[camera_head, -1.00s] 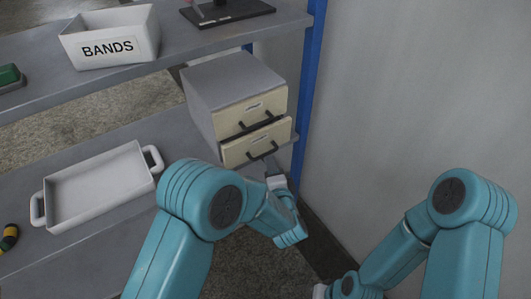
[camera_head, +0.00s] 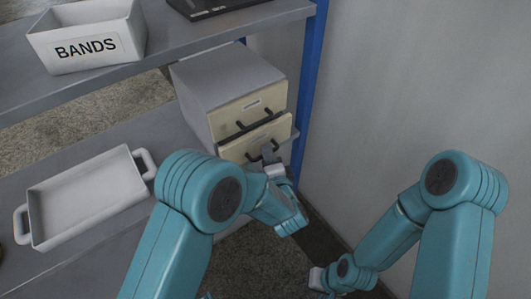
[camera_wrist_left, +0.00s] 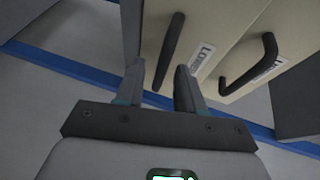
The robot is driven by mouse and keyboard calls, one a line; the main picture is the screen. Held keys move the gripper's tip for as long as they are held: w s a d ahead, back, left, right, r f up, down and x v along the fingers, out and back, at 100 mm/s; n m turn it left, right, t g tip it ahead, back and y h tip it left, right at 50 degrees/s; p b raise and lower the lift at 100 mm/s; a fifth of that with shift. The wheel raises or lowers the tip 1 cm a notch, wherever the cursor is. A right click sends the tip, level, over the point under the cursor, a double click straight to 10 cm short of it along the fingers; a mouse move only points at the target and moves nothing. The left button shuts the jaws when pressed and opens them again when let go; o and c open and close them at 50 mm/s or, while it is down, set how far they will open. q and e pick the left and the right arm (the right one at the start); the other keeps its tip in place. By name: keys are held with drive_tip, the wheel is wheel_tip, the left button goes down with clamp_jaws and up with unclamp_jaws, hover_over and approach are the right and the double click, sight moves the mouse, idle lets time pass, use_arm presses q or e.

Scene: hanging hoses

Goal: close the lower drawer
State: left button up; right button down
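The grey cabinet (camera_head: 215,80) with two cream drawer fronts stands on the lower shelf. Its lower drawer (camera_head: 237,151) sticks out a little past the upper drawer (camera_head: 232,119). In the left wrist view the lower drawer's dark bar handle (camera_wrist_left: 171,45) shows beside a partly readable label. My left gripper (camera_head: 268,153) is at the lower drawer's front. In the left wrist view its two fingers (camera_wrist_left: 160,88) are apart, with the handle's near end between them; I cannot tell whether they touch it. My right gripper (camera_head: 318,279) shows only as a pale part low in the head view; its fingers are hidden.
A white bin (camera_head: 92,38) marked BANDS and a dark flat object (camera_head: 210,5) are on the upper shelf. A white two-handled tray (camera_head: 85,196) lies on the lower shelf. A blue post (camera_head: 312,75) and grey wall (camera_head: 420,80) stand right of the cabinet.

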sight(259, 147)
use_arm(q)
drive_tip(key=shift+w, duration=0.15)
use_arm(e)
drive_tip(key=shift+w+a, duration=0.15)
drive_tip(key=shift+w, duration=0.2)
use_arm(q)
clamp_jaws()
drive_tip(key=shift+w+a+r+p, duration=0.1)
drive_tip(key=shift+w+a+p, duration=0.05)
drive_tip(key=shift+w+a, duration=0.45)
drive_tip(key=shift+w+a+p, duration=0.15)
drive_tip(key=shift+w+a, duration=0.25)
drive_tip(key=shift+w, duration=0.4)
use_arm(e)
drive_tip(key=shift+s+r, duration=0.25)
drive_tip(key=shift+r, duration=0.1)
use_arm(q)
drive_tip(key=shift+c, duration=0.9)
unclamp_jaws()
drive_tip(key=shift+o, duration=0.9)
drive_tip(key=shift+w+a, duration=0.1)
drive_tip(key=shift+w, duration=0.05)
